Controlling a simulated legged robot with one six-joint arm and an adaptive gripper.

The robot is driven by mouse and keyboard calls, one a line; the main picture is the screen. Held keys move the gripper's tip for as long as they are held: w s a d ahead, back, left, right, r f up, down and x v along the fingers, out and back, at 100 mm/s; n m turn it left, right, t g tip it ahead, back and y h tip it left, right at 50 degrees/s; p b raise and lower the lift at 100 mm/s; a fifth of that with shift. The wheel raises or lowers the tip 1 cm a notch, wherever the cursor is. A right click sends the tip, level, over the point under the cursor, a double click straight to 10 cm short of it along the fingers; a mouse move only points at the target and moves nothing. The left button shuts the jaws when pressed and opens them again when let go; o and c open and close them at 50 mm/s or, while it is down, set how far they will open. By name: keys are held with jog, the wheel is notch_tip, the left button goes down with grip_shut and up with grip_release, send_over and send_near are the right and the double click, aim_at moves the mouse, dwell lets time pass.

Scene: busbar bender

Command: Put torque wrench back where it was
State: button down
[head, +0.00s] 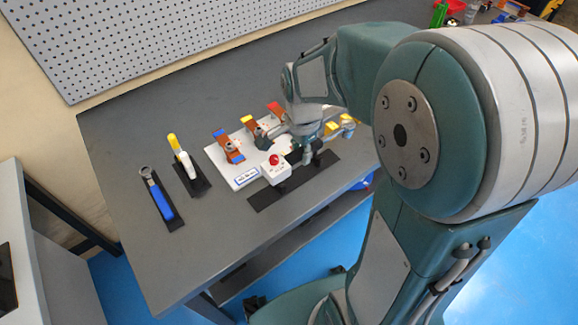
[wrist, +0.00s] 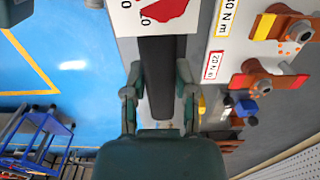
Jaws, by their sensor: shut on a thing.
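My gripper (wrist: 160,85) is shut on a dark bar, taken to be the torque wrench (wrist: 160,75), which runs lengthwise between its fingers in the wrist view. The bar's far end passes under the white box with the red mark. In the head view my gripper (head: 308,153) is low over the bench's front side, right of the red-button box, and largely hides the wrench. A long black mat (head: 268,197) lies below it along the front edge. Whether the wrench touches the mat cannot be told.
The red-button box (head: 276,170) stands close left of my gripper. Behind is a white board (head: 219,158) with several coloured clamps. A blue-handled wrench (head: 160,198) and a yellow-and-white tool (head: 183,160) lie on black mats at left. The bench (head: 215,225) is clear at front left.

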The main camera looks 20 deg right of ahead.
jog(key=a+f, duration=0.1)
jog(key=w+a+f, duration=0.1)
jog(key=shift+f, duration=0.3)
jog(key=f, duration=0.3)
jog(key=shift+a+f, duration=0.2)
jog(key=shift+a, duration=0.1)
jog(key=shift+w+f, duration=0.1)
jog(key=shift+f, duration=0.7)
jog(key=shift+c, duration=2)
grip_release()
